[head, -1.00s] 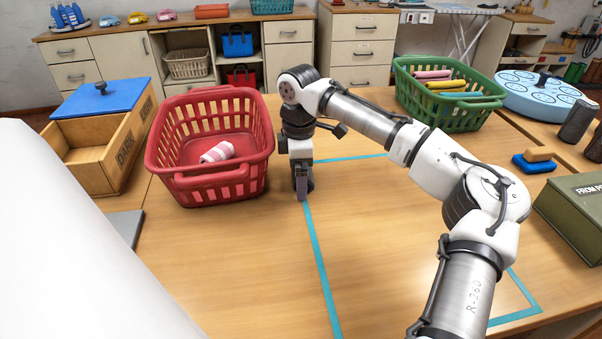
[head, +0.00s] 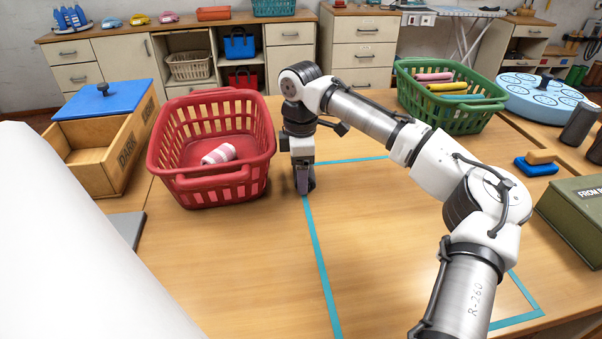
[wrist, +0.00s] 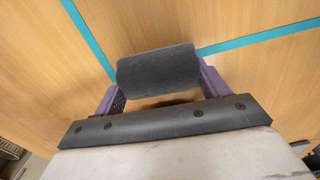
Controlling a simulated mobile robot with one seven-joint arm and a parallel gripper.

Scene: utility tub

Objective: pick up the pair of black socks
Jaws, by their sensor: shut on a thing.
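The pair of black socks (wrist: 158,70) is a dark grey ribbed roll in the wrist view, held between the two purple-padded fingers. My gripper (wrist: 160,84) is shut on it, with a finger at each end of the roll. In the head view my gripper (head: 304,185) points down just right of the red basket, near the corner of the teal tape outline.
The red basket (head: 205,192) holds a pink-and-white striped roll (head: 218,153). A wooden box (head: 128,150) with a blue lid (head: 105,101) stands left. The taped table area (head: 400,230) is clear.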

